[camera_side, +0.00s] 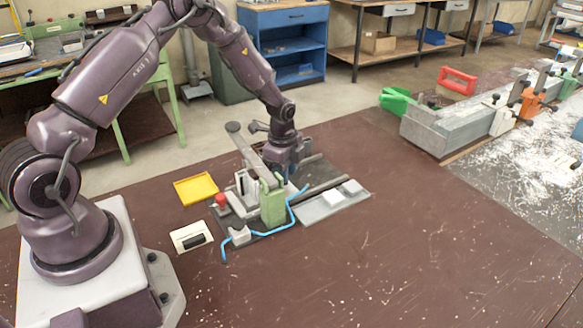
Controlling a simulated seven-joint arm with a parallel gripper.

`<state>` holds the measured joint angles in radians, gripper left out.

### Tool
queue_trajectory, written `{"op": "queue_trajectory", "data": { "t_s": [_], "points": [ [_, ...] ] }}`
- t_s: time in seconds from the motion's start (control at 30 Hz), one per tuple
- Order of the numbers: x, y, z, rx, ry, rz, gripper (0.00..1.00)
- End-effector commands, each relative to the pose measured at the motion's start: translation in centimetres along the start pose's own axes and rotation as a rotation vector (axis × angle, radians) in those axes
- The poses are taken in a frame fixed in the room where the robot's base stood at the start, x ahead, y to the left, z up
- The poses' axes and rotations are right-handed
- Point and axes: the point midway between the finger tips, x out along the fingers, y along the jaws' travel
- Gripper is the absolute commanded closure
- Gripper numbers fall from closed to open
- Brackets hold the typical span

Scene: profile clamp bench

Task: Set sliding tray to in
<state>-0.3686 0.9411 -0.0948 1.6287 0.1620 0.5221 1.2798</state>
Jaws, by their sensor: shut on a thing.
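A flat light-grey tray (322,208) with two pale blocks (351,187) on it lies at the right side of the clamp fixture. I take it for the sliding tray; its travel marks are not readable. A dark rail (325,187) runs along its far edge. My gripper (290,174) points down over the fixture, behind the green upright block (273,205) and left of the tray. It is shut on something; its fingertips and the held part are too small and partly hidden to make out.
A long grey lever arm (245,148), a red knob (221,199) and a blue hose (280,227) crowd the fixture. A yellow tray (196,188) and a white switch box (191,237) stand to the left. The brown bench top (420,240) is clear to the right and front.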

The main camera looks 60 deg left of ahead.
Motion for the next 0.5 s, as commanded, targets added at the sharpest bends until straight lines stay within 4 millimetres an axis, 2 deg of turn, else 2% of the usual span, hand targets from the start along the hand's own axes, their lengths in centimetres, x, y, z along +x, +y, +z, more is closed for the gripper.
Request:
{"op": "queue_trajectory", "data": {
  "t_s": [0.03, 0.2, 0.23, 0.3, 0.33, 0.5],
  "points": [
    [0.02, 0.44, 0.56, -0.005, -0.011, 0.019, 1.00],
    [0.01, 0.53, 0.63, -0.006, -0.012, 0.023, 1.00],
    [0.01, 0.52, 0.63, -0.006, -0.012, 0.023, 0.66],
    [0.01, 0.50, 0.57, -0.006, -0.011, 0.022, 0.50],
    [0.01, 0.48, 0.52, -0.005, -0.011, 0.021, 0.47],
    [0.01, 0.39, 0.36, -0.004, -0.008, 0.018, 0.47]
  ]
}}
